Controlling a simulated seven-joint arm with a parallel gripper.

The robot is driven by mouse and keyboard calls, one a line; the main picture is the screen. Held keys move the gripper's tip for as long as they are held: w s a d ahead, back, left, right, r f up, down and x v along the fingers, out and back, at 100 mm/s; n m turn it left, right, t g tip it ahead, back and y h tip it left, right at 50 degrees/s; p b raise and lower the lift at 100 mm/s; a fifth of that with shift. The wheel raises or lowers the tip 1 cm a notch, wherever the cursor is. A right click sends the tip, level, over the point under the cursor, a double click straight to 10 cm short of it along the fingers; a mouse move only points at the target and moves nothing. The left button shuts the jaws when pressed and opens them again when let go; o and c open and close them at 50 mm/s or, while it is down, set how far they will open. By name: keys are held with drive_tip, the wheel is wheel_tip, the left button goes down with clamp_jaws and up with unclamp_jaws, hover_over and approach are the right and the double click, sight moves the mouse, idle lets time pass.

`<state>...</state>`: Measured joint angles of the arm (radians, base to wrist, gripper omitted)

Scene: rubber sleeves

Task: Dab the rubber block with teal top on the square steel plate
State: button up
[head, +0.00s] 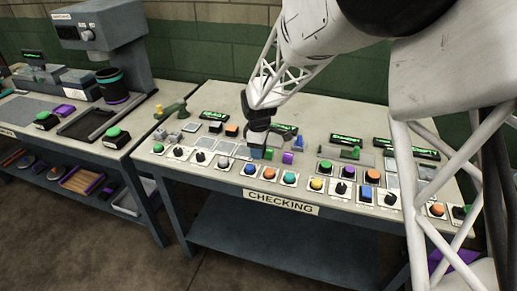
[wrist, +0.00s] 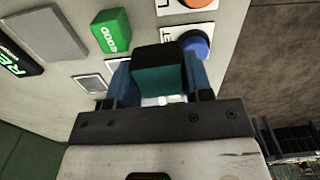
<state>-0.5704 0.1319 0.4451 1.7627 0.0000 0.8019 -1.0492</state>
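My gripper (wrist: 160,80) is shut on a block (wrist: 158,58) with black and teal faces, its blue fingers at either side. In the head view my gripper (head: 258,146) is low over the checking table, left of its middle. The gap between the block and the tabletop cannot be judged. Several flat grey plates lie on the table, one left of my gripper (head: 225,147) and one at the right (head: 392,181). The wrist view shows a larger grey plate (wrist: 48,33) and a small pale-framed one (wrist: 91,84). I cannot tell which is the square steel plate.
A green block (wrist: 112,31) marked GOOD and a blue button (wrist: 194,43) are close to my gripper. A purple block (head: 288,157) stands to its right. Rows of buttons and knobs line the table's front edge. A machine (head: 100,35) stands on the left table.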

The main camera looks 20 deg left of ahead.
drive_tip(key=c, duration=0.4)
drive_tip(key=shift+o, duration=0.2)
drive_tip(key=w+r, duration=0.1)
drive_tip(key=w, duration=0.3)
drive_tip(key=w+d+r, duration=0.1)
drive_tip(key=w, duration=0.4)
drive_tip(key=w+d+r, duration=0.1)
drive_tip(key=w, duration=0.4)
drive_tip(key=shift+w, duration=0.1)
